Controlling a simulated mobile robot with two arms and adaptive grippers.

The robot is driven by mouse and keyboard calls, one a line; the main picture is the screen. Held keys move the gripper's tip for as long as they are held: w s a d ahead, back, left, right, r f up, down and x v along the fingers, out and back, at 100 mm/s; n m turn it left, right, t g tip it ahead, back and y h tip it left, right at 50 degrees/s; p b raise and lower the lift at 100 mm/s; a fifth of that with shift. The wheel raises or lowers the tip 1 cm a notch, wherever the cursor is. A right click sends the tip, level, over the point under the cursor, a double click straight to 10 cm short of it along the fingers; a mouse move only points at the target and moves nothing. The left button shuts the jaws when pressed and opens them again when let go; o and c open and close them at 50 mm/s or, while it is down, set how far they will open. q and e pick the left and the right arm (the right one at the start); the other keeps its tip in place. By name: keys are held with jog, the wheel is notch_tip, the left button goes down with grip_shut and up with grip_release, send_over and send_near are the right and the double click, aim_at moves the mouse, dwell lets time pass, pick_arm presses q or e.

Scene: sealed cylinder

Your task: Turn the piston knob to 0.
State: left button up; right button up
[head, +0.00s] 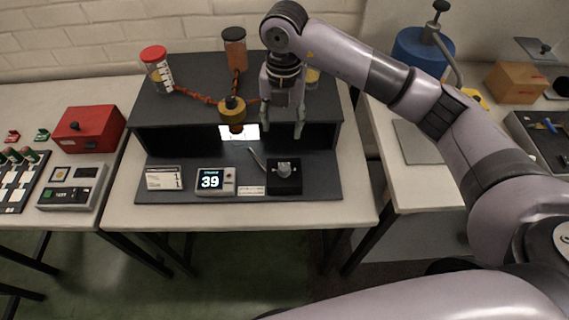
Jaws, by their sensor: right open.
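The knob (284,169) is a small grey piece on a black square base (285,186) at the front right of the dark apparatus on the middle table. A small display (210,180) left of it reads 39. My right gripper (282,132) points down above and behind the knob, apart from it, with its fingers spread and nothing between them. The knob's exact pointer setting is too small to read. My left gripper is not in view.
A brass-coloured cylinder (232,112) with orange tubes to jars stands left of my right gripper. A label card (163,178) stands left of the display. A red box (88,128) is on the left table. A blue drum (417,52) and a cardboard box (515,82) are on the right table.

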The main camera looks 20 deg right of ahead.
jog(key=p, duration=0.4)
send_near(284, 166)
notch_tip(284, 166, down, 9)
jog(key=shift+s+f, duration=0.1)
jog(key=shift+f, duration=0.1)
jog(key=shift+a, duration=0.1)
jog(key=shift+c, duration=0.2)
grip_shut()
